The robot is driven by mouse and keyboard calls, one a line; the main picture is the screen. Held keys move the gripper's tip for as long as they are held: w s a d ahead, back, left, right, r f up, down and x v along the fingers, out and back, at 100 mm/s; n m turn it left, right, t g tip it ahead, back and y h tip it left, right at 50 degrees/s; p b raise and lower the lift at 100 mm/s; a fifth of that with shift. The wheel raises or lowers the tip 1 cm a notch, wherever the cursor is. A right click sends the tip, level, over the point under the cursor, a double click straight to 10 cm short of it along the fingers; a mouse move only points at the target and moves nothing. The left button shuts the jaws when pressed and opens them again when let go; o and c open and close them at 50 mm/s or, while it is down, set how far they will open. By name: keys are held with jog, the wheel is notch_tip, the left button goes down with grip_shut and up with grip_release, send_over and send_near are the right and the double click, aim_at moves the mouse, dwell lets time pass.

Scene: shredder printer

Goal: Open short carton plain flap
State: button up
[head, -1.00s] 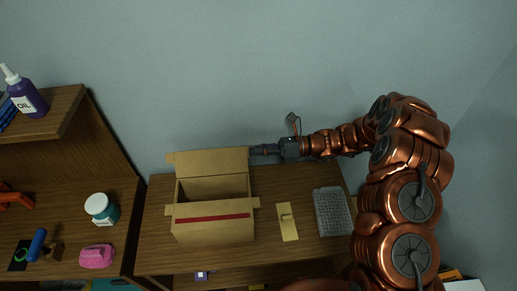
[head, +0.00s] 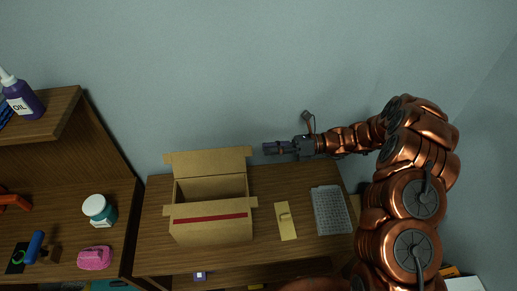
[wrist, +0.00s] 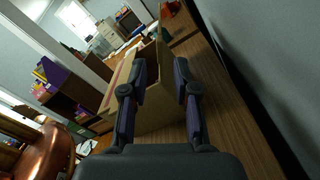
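The brown carton (head: 212,232) stands open-topped on the wooden desk. Its plain back flap (head: 207,162) stands raised along the far side, and its front flap with a red strip (head: 211,218) is folded outward on the near side. My gripper (head: 266,149) is beyond the desk's far edge, to the right of the plain flap and apart from it. In the wrist view my gripper's fingers (wrist: 160,76) are apart with nothing held, and the carton's side (wrist: 153,116) shows behind them.
A yellow board (head: 287,222) and a grey keyboard-like tray (head: 331,211) lie right of the carton. The wall (head: 230,80) is close behind the desk.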

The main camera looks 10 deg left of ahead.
jog(key=v, duration=0.7)
jog(key=shift+s+r, duration=0.1)
jog(key=s+r+n+g+h, duration=0.2)
jog(key=s+r+n+h, duration=0.5)
jog(key=s+r+n, duration=0.7)
jog(key=s+d+n+t+h, duration=0.6)
jog(key=s+d+h, duration=0.4)
jog(key=s+d, duration=0.9)
jog(key=shift+s+f+n, duration=0.35)
jog(key=shift+s+n, duration=0.05)
jog(key=shift+s, duration=0.2)
